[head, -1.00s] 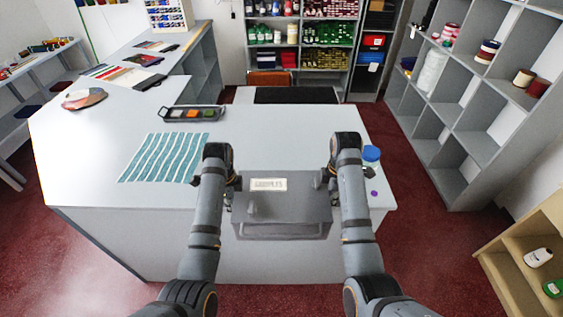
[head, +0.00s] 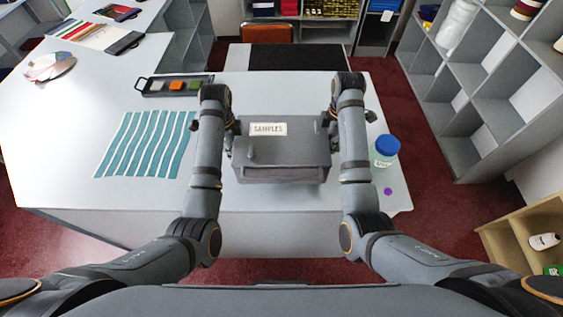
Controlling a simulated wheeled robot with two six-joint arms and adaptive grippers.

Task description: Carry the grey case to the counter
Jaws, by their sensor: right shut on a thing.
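The grey case (head: 285,155) has a white SAMPLES label and sits level between my two arms, in front of me. In the picture it lies over the front part of the pale counter (head: 230,200); I cannot tell whether its underside touches the top. My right gripper (head: 328,128) is shut on the right side of the case. My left gripper (head: 234,130) is at the case's left side, its fingers mostly hidden by the arm, so its grip is unclear.
A blue-lidded jar (head: 386,148) and a purple disc (head: 388,191) are right of my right arm. A teal striped swatch (head: 146,145) lies left of my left arm, with a dark tray (head: 175,86) of coloured pieces behind. Shelving (head: 470,120) stands at the right.

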